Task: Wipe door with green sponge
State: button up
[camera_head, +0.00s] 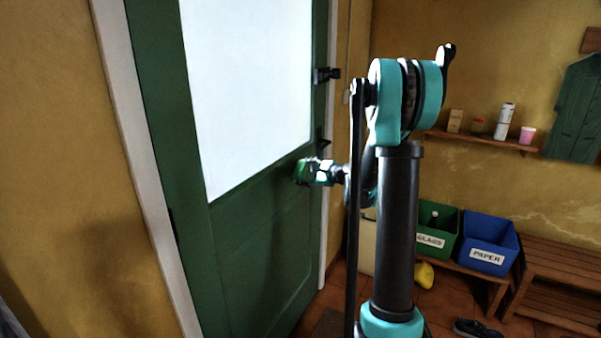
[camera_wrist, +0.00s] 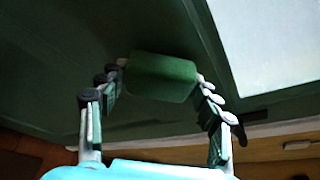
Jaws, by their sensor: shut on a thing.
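The green door (camera_head: 259,221) with a large white pane (camera_head: 248,85) stands at the left in the head view. Its dark green surface (camera_wrist: 50,70) and part of the pane (camera_wrist: 272,45) also show in the wrist view. My gripper (camera_wrist: 162,80) is shut on the green sponge (camera_wrist: 162,77), one finger at each side. In the head view my gripper (camera_head: 308,172) is in front of the door below the pane, with the sponge (camera_head: 301,171) at its tip. The sponge is at or very near the door; I cannot tell whether it touches.
A dark handle (camera_head: 322,143) and a lock (camera_head: 327,74) are on the door's right edge. Green (camera_head: 437,222) and blue (camera_head: 487,243) bins stand on a bench at the right. A shelf (camera_head: 480,138) holds small items. A shoe (camera_head: 478,328) lies on the floor.

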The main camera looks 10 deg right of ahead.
jog(key=shift+s+d, duration=0.65)
jog(key=shift+d, duration=0.3)
jog(key=shift+s+d, duration=0.6)
jog(key=shift+d, duration=0.3)
jog(key=shift+d, duration=0.1)
jog(key=shift+s+d, duration=0.85)
jog(key=shift+d, duration=0.25)
jog(key=shift+f, duration=0.1)
